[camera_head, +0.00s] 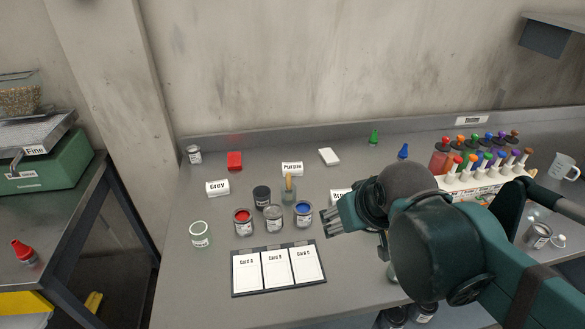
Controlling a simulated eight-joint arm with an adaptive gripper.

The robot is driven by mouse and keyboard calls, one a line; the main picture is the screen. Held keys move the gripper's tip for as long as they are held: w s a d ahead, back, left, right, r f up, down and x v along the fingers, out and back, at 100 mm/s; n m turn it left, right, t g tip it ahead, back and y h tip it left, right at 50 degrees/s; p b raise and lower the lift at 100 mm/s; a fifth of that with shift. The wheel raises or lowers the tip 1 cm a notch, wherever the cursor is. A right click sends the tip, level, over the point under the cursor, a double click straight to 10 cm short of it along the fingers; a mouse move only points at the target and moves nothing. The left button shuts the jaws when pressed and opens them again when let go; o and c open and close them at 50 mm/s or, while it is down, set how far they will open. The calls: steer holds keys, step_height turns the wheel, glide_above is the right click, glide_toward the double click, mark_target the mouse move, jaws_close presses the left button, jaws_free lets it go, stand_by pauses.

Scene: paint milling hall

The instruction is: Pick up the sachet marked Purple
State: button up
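The white sachet marked Purple (292,170) lies on the grey bench top, toward the back and left of my arm. My gripper (332,222) is over the bench at the middle, nearer the front than the Purple sachet and to its right, clearly apart from it. The fingers are small and seen from the side, so I cannot tell whether they are open or shut. A sachet marked Grey (217,189) lies to the left. Another labelled white sachet (338,194) is partly hidden behind my gripper, and its word is cut off.
A white block (329,157) lies behind right. A card board (279,268) lies in front.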

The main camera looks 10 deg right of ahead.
steer(key=w+r+n+g+p, duration=0.2)
steer(key=w+r+n+p, duration=0.3)
steer(key=w, duration=0.5)
steer(key=n+g+p, duration=0.4)
steer(key=n+p, duration=0.6)
steer(key=p, duration=0.2)
glide_above(293, 167)
step_height(293, 167, down, 10)
steer(key=shift+s+d+f, duration=0.1)
steer(key=shift+s, duration=0.05)
steer(key=shift+w+f+n+g+p, duration=0.3)
steer(key=shift+f+n, duration=0.1)
steer(key=shift+f, duration=0.05)
steer(key=shift+f, duration=1.3)
steer(key=shift+f, duration=0.1)
